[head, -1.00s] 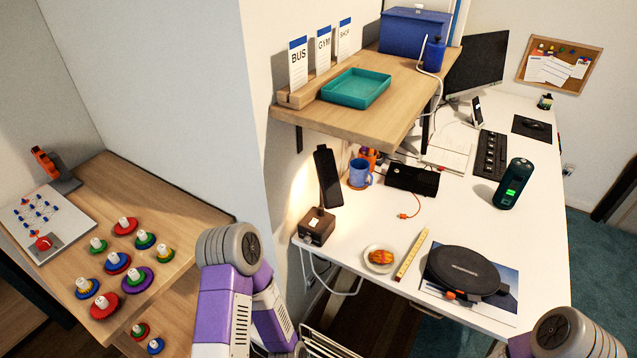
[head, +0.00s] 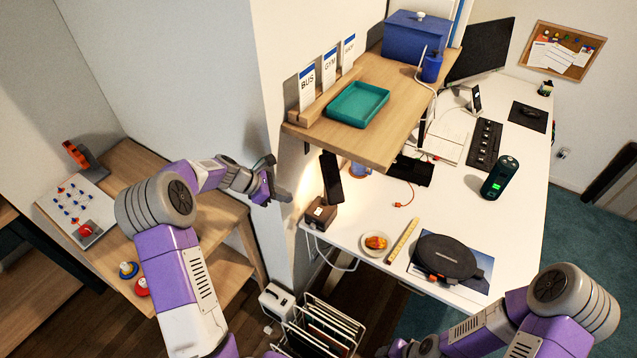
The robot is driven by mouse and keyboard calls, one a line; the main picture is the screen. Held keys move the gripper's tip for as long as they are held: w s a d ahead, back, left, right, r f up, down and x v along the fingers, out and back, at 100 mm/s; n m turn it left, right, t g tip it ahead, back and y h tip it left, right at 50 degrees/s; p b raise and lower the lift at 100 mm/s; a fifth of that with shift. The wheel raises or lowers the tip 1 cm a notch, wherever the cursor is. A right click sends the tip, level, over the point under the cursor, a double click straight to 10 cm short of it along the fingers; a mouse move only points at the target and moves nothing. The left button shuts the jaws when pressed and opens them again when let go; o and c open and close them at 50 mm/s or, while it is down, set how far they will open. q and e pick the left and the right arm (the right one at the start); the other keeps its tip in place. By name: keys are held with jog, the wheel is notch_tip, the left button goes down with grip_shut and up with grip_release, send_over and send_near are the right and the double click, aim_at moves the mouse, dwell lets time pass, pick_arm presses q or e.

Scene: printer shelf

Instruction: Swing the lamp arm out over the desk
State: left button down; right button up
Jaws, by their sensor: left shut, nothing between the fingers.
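The lamp stands at the left edge of the white desk (head: 360,238). Its dark flat arm (head: 331,180) rises nearly upright, leaning slightly, from a small brown box-like base (head: 320,213). A warm glow falls on the wall to its left. My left gripper (head: 283,196) is shut and empty. In the picture it is just left of the lamp, in front of the wall corner, apart from the lamp arm. My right gripper (head: 395,348) is at the bottom edge, partly cut off, and its fingers cannot be made out.
A wooden shelf (head: 382,137) with a teal tray (head: 357,104) overhangs the desk just above the lamp. A wire rack (head: 322,325) stands below.

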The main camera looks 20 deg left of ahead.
pick_arm(q)
jog(key=shift+n, duration=0.3)
jog(key=shift+w+d+f+p, duration=0.3)
jog(key=shift+w+d+f, duration=0.45)
jog(key=shift+w+d, duration=0.55)
jog(key=shift+w+d+f+p, duration=0.25)
jog(key=shift+w+d+f, duration=0.55)
jog(key=shift+w+d, duration=0.5)
jog(key=shift+w+d+f+p, duration=0.3)
jog(key=shift+w+d+f, duration=0.6)
jog(key=shift+d, duration=0.65)
jog(key=shift+w+r, duration=0.15)
